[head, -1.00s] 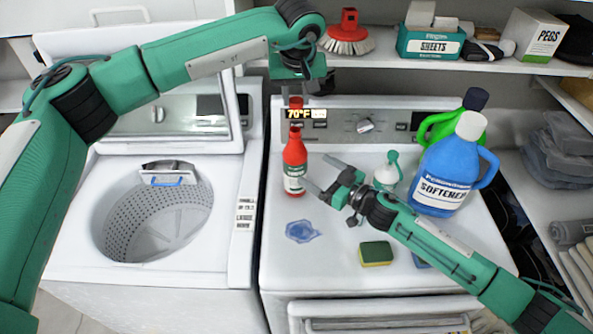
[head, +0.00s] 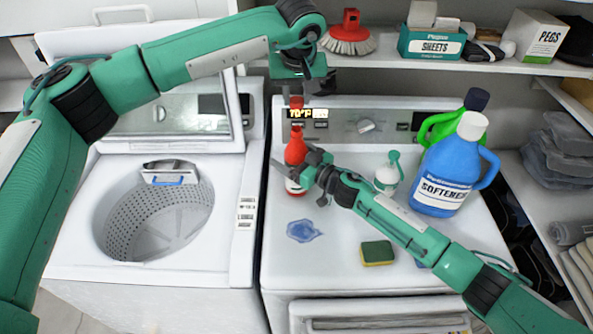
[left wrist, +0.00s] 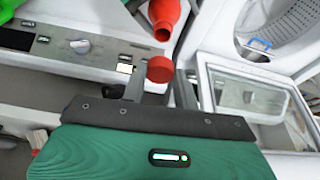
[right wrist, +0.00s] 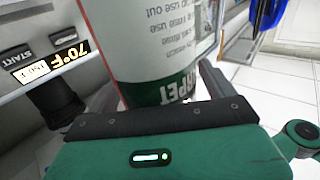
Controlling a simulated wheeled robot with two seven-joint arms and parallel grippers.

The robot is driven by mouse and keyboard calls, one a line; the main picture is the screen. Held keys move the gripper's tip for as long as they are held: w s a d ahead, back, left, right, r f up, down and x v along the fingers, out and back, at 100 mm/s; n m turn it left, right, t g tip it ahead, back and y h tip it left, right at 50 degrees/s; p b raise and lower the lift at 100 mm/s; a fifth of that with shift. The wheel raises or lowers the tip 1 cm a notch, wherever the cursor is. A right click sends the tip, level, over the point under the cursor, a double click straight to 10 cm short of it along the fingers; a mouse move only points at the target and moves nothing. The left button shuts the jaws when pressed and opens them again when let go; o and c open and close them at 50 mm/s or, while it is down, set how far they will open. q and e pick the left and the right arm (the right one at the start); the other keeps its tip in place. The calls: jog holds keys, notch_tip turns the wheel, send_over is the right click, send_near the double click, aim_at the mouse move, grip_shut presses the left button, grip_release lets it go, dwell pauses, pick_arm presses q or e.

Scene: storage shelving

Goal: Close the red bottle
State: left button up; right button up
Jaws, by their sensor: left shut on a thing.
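The red bottle (head: 295,150) stands upright on the white machine at right; its red neck also shows in the left wrist view (left wrist: 164,18). A red cap (head: 296,103) is held above the bottle, apart from it. My left gripper (left wrist: 160,88) is shut on this cap, pointing down. My right gripper (head: 297,180) is at the bottle's lower body, its fingers open on either side of it. In the right wrist view the bottle's white and green label (right wrist: 155,60) fills the space between the fingers. The bottle's mouth is partly seen in the left wrist view.
A blue softener jug (head: 447,165) and a green jug (head: 440,125) stand at right. A small white bottle (head: 387,176) is behind my right forearm. A sponge (head: 377,253) and a blue spill (head: 303,231) lie in front. An open washer (head: 70,255) is at left.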

jog(key=c, duration=1.4)
pick_arm(q)
send_over(297, 129)
jog(key=shift+s+f, duration=0.15)
jog(key=shift+f, duration=1.1)
jog(key=shift+s+f, duration=0.15)
jog(key=shift+f, duration=1.1)
jog(key=shift+f, duration=0.85)
jog(key=shift+f, duration=0.55)
pick_arm(e)
grip_shut()
pick_arm(q)
jog(key=m, duration=0.2)
jog(key=m+h, duration=0.1)
jog(key=m, duration=0.2)
jog(key=shift+a, duration=0.2)
jog(key=m, duration=0.2)
jog(key=m+g+h, duration=0.1)
jog(key=m, duration=0.1)
jog(key=shift+w+a+m+h, duration=0.1)
jog(key=shift+m+h, duration=0.2)
